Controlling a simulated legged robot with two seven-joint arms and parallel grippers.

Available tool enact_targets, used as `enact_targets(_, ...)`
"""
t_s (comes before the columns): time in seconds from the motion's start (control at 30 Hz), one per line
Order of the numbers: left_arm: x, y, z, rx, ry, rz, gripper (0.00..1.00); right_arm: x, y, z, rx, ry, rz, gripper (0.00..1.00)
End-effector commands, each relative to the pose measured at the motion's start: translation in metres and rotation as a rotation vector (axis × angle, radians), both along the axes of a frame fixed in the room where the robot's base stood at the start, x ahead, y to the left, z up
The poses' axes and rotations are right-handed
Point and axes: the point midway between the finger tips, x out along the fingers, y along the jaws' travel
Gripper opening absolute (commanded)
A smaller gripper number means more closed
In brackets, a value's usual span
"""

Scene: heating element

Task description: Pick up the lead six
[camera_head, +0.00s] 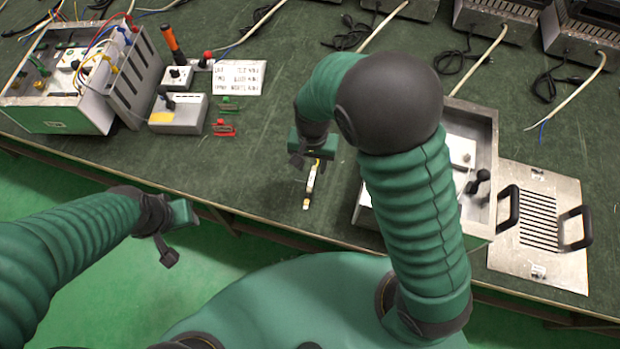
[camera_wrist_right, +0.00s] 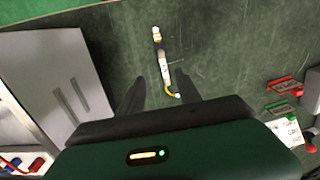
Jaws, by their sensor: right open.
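A short lead (camera_head: 310,186) with white and yellow parts, which I take for lead six, lies on the dark green bench near its front edge. In the right wrist view the lead (camera_wrist_right: 163,64) lies ahead of and partly between the fingers, its yellow-and-white end pointing away. My right gripper (camera_head: 314,158) is just above the lead's far end and partly hides it. In the wrist view its dark fingers (camera_wrist_right: 158,92) are apart, with nothing seen gripped. My left gripper (camera_head: 172,232) hangs in front of the bench edge, away from the lead; its jaw opening is unclear.
An open metal box (camera_head: 482,150) stands right of the lead, partly behind my right arm. A slotted metal plate with black handles (camera_head: 535,220) lies further right. Red (camera_head: 223,128) and green (camera_head: 229,106) clips lie left. The bench around the lead is clear.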

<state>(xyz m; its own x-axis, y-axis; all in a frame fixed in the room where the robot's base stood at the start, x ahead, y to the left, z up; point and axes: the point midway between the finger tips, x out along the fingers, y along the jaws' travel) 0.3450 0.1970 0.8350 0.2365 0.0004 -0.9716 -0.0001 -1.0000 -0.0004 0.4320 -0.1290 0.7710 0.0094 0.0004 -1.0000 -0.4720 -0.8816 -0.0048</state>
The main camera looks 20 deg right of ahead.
Motion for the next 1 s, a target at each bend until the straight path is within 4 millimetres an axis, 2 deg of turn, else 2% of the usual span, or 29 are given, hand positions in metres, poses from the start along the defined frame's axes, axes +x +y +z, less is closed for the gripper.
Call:
enact_targets(0.03,0.0,0.0,-0.008,0.0,0.0,0.0,0.36,0.0,-0.001,-0.019,-0.002,0.005,-0.003,0.41)
enact_targets(0.13,0.0,0.0,-0.014,0.0,0.0,0.0,0.36,0.002,-0.001,-0.044,-0.001,0.006,-0.002,0.41)
enact_targets(0.2,0.0,0.0,-0.016,0.0,0.0,0.0,0.36,0.002,-0.001,-0.056,0.0,0.006,-0.003,0.41)
enact_targets(0.37,0.001,0.0,-0.02,0.0,0.0,0.0,0.36,0.002,0.0,-0.071,-0.001,0.003,-0.001,0.41)
enact_targets(0.6,0.001,0.0,-0.033,0.0,0.0,0.0,0.36,0.004,0.002,-0.112,0.0,0.004,-0.003,0.41)
enact_targets(0.87,0.001,0.0,-0.032,0.0,0.0,0.0,0.36,0.004,0.002,-0.116,-0.001,0.0,-0.002,0.41)
enact_targets(1.0,0.001,0.0,-0.032,0.0,0.0,0.0,0.36,0.004,0.003,-0.115,0.0,0.001,-0.002,0.24)
